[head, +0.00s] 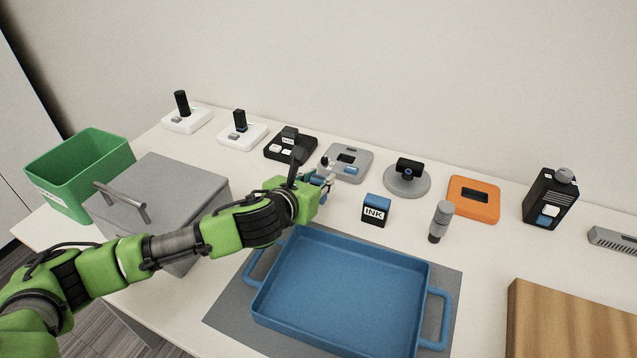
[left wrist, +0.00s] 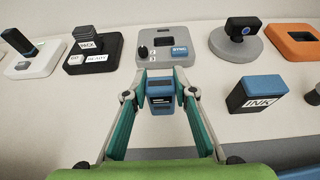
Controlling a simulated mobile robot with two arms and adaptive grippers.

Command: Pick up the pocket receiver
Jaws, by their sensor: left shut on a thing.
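My left gripper (head: 326,184) reaches over the table in front of a grey dock (head: 345,162) with a dark slot. In the left wrist view my left gripper (left wrist: 162,92) is shut on a small blue and dark grey device with a dark screen, which I take to be the pocket receiver (left wrist: 160,91). It sits between the two fingertips, just in front of the grey dock (left wrist: 166,44) with its blue SYNC button. In the head view the gripper mostly hides the device. I cannot tell whether it touches the table. My right gripper is not in view.
Several docks line the back, with a webcam (head: 410,170) and an orange dock (head: 473,198). A blue tray (head: 341,285), grey box (head: 160,185) and green bin (head: 85,170) lie nearer.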

